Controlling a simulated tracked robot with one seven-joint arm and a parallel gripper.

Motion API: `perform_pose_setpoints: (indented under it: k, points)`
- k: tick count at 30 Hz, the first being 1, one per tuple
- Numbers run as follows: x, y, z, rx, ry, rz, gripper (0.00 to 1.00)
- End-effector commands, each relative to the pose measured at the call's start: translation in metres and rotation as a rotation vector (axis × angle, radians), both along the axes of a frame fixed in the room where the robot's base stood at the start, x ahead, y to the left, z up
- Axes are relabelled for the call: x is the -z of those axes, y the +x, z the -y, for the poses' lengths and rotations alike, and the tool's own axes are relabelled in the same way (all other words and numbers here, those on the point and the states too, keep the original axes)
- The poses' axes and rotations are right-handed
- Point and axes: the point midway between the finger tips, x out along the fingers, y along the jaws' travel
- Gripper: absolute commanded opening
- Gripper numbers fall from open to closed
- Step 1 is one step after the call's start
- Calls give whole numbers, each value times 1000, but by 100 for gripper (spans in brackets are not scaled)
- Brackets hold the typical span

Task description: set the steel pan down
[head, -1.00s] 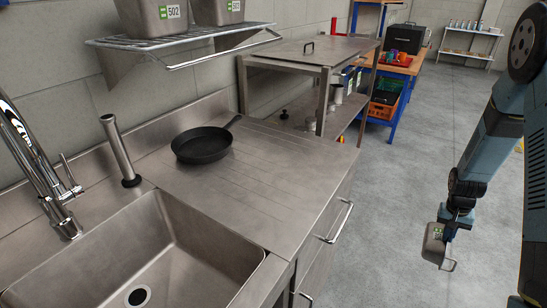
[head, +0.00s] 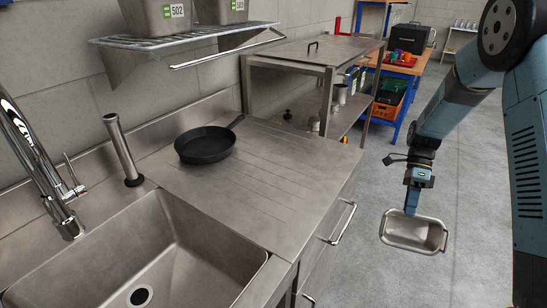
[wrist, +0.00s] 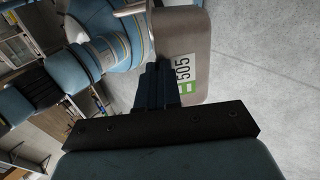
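My gripper (head: 411,207) is shut on the pan's far rim. In the wrist view the gripper's dark fingers (wrist: 158,88) close on the edge of the pan (wrist: 190,28), whose side bears a green and white label reading 505.
The steel drainboard (head: 270,185) is clear except for a black frying pan (head: 205,146) at its back. A sink (head: 150,250) with a tap (head: 40,170) lies left. A wall rack (head: 190,38) holds labelled steel pans. A steel table (head: 310,52) stands behind.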

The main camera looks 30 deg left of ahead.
Motion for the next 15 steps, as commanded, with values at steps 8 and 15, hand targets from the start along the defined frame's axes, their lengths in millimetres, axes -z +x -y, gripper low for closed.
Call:
perform_pose_setpoints:
  k: [8,15]
  points:
    - [-67,-23,-59,562,40,-247,0]
    - [-112,-42,-97,944,146,-414,0]
